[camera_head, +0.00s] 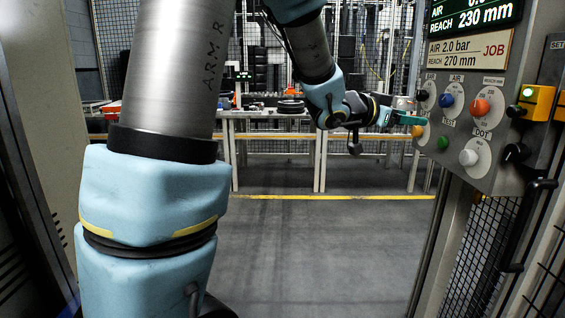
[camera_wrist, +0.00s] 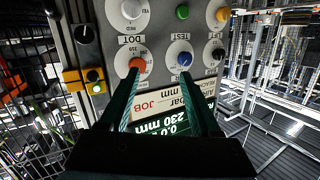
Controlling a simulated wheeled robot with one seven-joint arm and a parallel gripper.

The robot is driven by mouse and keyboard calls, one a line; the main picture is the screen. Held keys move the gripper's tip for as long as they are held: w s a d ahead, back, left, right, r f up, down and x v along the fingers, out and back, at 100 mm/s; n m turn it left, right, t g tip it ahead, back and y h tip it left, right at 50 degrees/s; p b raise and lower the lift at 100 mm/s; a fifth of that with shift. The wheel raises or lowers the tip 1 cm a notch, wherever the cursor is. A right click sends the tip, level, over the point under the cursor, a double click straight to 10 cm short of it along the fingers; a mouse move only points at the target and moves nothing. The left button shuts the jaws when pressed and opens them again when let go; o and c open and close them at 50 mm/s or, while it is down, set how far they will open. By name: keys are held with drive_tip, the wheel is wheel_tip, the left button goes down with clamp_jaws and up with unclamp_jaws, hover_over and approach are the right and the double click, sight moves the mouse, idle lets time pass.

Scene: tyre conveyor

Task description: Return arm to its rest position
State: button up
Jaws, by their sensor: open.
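My arm (camera_head: 176,65) reaches out from the left foreground, and its far end bends toward the control panel (camera_head: 497,150) on the right. My gripper (camera_head: 412,119) has green fingers and points at the left edge of the panel. In the wrist view my gripper (camera_wrist: 158,78) shows two fingers spread apart with nothing between them. The left fingertip appears by the orange button (camera_wrist: 137,65) and the right one by the blue button (camera_wrist: 184,59). I cannot tell whether either fingertip touches the panel.
The panel also has a white knob (camera_head: 468,157), a green button (camera_head: 443,143) and a yellow switch box (camera_head: 537,101). A display (camera_head: 474,14) reads 230 mm. A workbench (camera_head: 270,113) and mesh fence stand behind. The grey floor (camera_head: 320,255) is clear.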

drive_tip(key=w+a+f+n+t+y+p, duration=0.1)
drive_tip(key=w+a+f+n+y, duration=0.3)
drive_tip(key=a, duration=0.7)
drive_tip(key=w+a+f+n+t+y+p, duration=0.1)
drive_tip(key=a+f+n+t+y+p, duration=0.1)
drive_tip(key=a+f+n+y, duration=0.65)
drive_tip(key=s+a+f+g+y+p, duration=0.1)
drive_tip(key=s+a+g, duration=0.3)
drive_tip(key=s+a, duration=0.4)
drive_tip(key=s+a+f+n+g+y+p, duration=0.1)
drive_tip(key=s+a+f+g, duration=0.2)
drive_tip(key=s+a, duration=0.6)
drive_tip(key=shift+a+f+g, duration=0.35)
drive_tip(key=shift+a+g, duration=0.05)
drive_tip(key=shift+a, duration=0.1)
